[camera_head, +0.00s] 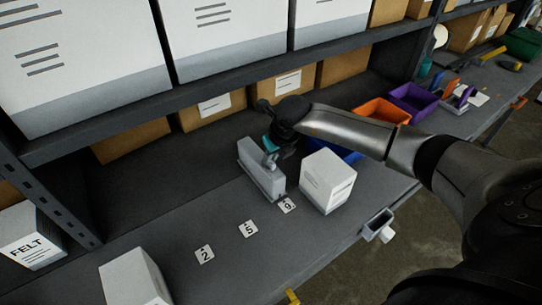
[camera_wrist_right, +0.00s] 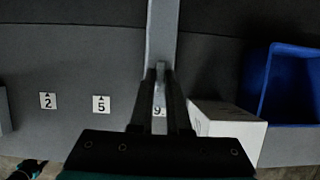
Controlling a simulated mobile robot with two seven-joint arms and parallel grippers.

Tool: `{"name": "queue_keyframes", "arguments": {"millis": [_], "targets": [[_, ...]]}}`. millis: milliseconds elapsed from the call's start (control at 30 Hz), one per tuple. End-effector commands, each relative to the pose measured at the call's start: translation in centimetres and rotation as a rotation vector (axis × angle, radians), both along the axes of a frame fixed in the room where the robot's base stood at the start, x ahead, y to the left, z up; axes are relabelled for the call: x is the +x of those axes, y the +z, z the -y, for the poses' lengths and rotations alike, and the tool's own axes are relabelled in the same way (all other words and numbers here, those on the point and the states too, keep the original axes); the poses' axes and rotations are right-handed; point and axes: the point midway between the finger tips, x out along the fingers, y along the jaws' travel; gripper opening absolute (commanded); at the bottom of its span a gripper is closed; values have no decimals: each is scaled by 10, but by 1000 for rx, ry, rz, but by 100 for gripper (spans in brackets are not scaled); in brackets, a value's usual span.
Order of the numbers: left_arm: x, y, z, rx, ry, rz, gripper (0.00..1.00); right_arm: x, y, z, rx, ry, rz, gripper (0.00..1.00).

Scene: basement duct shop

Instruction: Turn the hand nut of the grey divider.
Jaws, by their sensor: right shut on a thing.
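The grey divider (camera_head: 262,172) stands upright on the shelf top, behind the card marked 9 (camera_head: 287,205). In the right wrist view the divider (camera_wrist_right: 161,32) runs away from between my fingers.
A white box (camera_head: 328,182) stands close to the right of the divider. Blue, orange (camera_head: 382,111) and purple (camera_head: 413,101) bins lie beyond. Cards 2 (camera_head: 204,254) and 5 (camera_head: 248,229) lie on clear surface to the left. A shelf with large boxes hangs above.

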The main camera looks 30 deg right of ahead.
Motion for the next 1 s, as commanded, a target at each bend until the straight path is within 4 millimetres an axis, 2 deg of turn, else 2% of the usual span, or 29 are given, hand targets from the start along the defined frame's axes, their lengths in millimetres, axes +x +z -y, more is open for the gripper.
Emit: {"name": "queue_keyframes", "arguments": {"millis": [133, 167, 400, 767, 1000], "targets": [[0, 0, 0, 0, 0, 0, 50, 1, 1, 0, 2, -1, 2, 0], [0, 0, 0, 0, 0, 0, 50, 1, 1, 0, 3, -2, 2, 18], [0, 0, 0, 0, 0, 0, 50, 0, 1, 0, 1, -1, 1, 45], [0, 0, 0, 0, 0, 0, 50, -1, 4, 0, 0, -1, 0, 45], [0, -3, 0, 0, 0, 0, 50, -12, 32, 2, -1, 1, 3, 45]]}}
